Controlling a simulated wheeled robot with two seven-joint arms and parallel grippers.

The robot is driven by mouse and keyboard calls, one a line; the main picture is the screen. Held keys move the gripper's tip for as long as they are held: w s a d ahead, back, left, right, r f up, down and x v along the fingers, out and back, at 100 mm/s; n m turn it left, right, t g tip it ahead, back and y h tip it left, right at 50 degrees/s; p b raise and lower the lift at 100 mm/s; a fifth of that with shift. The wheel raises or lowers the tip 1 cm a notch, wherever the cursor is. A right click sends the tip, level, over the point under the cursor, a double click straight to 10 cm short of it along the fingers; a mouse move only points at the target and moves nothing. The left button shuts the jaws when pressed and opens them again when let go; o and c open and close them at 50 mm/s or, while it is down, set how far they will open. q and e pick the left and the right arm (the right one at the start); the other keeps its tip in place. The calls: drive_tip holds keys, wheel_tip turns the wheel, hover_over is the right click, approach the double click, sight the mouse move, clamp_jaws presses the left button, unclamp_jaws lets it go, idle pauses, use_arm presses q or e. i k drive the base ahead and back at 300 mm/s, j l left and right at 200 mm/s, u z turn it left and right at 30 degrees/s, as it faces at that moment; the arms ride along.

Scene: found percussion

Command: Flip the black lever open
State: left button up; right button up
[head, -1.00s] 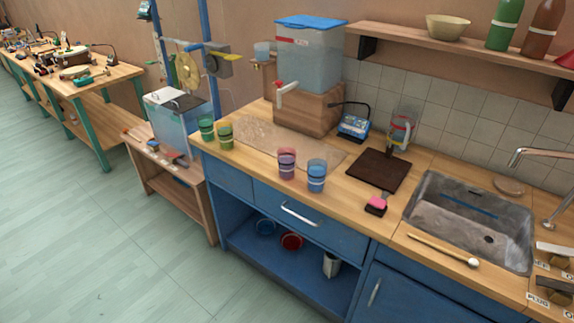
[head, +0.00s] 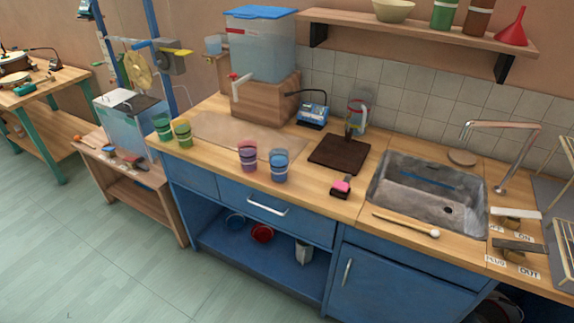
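A black lever (head: 520,245) sits on a small wooden block on the counter, to the right of the sink and near the front. It looks like a flat dark bar lying about level across the block. Labels reading PLUG (head: 495,261) and OUT (head: 529,273) lie in front of it. A white lever (head: 516,212) on a similar block is just behind it, with an ON label (head: 524,237) and a partly hidden label at its left. Neither of my grippers shows in the head view.
The metal sink (head: 428,195) has a blue strip inside and a faucet (head: 490,126) behind it. A mallet (head: 406,225) lies along its front edge. A dark rack (head: 556,200) stands at the right. Cups and a water tank (head: 262,48) are farther left.

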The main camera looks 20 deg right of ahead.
sight(519, 246)
drive_tip(key=z, duration=2.1)
